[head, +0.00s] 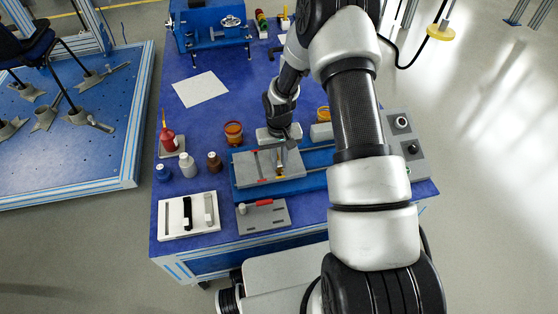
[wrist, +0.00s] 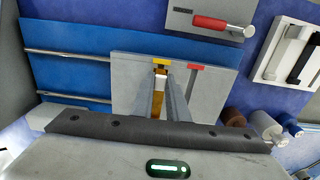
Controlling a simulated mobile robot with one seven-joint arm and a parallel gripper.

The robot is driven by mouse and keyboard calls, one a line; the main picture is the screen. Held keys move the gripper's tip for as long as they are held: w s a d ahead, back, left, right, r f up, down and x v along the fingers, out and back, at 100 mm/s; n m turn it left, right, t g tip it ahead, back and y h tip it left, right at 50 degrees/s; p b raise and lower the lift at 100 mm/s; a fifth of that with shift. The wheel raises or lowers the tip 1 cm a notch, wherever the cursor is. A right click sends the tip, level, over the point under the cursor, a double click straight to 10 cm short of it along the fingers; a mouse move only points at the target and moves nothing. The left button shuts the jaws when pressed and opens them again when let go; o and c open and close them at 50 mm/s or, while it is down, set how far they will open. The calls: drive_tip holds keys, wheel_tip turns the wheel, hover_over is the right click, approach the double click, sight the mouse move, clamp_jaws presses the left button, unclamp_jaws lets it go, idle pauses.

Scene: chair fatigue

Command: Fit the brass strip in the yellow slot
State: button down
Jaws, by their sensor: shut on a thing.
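The grey fixture block (head: 240,172) lies on the blue bench, with my gripper (head: 284,150) over its right half. In the wrist view the block (wrist: 130,95) has a yellow mark (wrist: 160,61) and a red mark (wrist: 196,66) at the ends of two slots. My gripper (wrist: 172,85) is shut on the brass strip (wrist: 157,103), which shows as a narrow golden band by the grey fingers, in line with the yellow mark. The fingers hide much of the strip and the yellow slot. I cannot tell whether the strip's lower edge is inside the slot.
A grey plate with a red-handled tool (head: 264,203) and a white tray (head: 172,213) lie along the front edge.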

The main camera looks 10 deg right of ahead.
drive_tip(key=shift+f+b, duration=0.35)
drive_tip(key=shift+f, duration=0.25)
drive_tip(key=c, duration=1.7)
unclamp_jaws()
drive_tip(key=shift+o, duration=0.2)
wheel_tip(320, 180, up, 17)
drive_tip(key=p, duration=0.4)
drive_tip(key=shift+r, duration=0.2)
